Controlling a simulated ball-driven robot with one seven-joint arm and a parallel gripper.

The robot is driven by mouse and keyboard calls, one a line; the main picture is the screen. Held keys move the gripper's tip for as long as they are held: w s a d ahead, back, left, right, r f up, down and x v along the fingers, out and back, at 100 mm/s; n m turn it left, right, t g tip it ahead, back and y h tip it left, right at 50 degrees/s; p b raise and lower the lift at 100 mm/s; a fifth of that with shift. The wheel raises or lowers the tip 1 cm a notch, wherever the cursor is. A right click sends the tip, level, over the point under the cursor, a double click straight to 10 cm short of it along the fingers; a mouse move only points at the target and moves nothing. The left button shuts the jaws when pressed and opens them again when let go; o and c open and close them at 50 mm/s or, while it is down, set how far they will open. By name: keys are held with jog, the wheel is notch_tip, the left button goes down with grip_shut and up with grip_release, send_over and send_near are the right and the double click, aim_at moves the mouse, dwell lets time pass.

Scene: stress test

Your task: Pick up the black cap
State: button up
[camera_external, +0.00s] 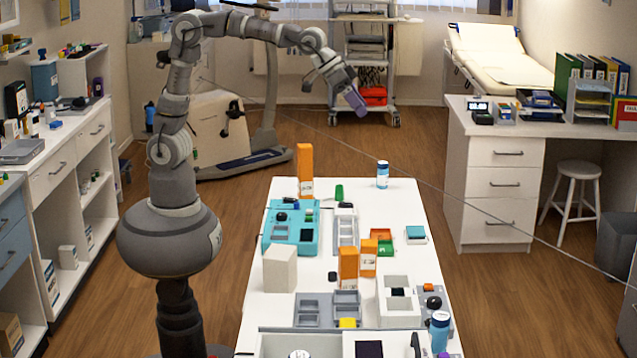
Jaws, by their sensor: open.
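Several small black items are on the white table, and I cannot tell surely which is the black cap. A round black piece (433,302) sits at the right side of the table, by a small grey holder. Another dark round piece (281,216) lies on the teal tray (272,240). My gripper (357,103) is open, raised above and beyond the far end of the table, well apart from these items. A purplish part shows at its end; its fingers are too small to make out.
Grey compartment trays (320,310) lie near the front. The far right table corner is mostly clear.

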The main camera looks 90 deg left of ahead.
jog(key=s+a+r+t, duration=0.2)
jog(key=r, duration=0.5)
jog(key=s+a+r+t, duration=0.2)
jog(key=a+r, duration=0.1)
jog(key=r, duration=0.4)
jog(key=shift+a+r+b, duration=0.15)
jog(key=shift+r+b, duration=0.25)
jog(key=s+a+r+t, duration=0.1)
jog(key=s+r, duration=0.2)
jog(key=r, duration=0.1)
jog(key=s+a+r+t+y, duration=0.1)
jog(key=s+r, duration=0.2)
jog(key=r, duration=0.2)
jog(key=s+a+r+t, duration=0.2)
jog(key=s+r, duration=0.1)
jog(key=r, duration=0.1)
jog(key=shift+a+r+y+b, duration=0.1)
jog(key=shift+r+y+b, duration=0.2)
jog(key=shift+b, duration=0.1)
jog(key=c, duration=0.3)
jog(key=shift+s+r, duration=0.2)
jog(key=shift+r, duration=0.05)
jog(key=c, duration=0.5)
jog(key=shift+w, duration=0.1)
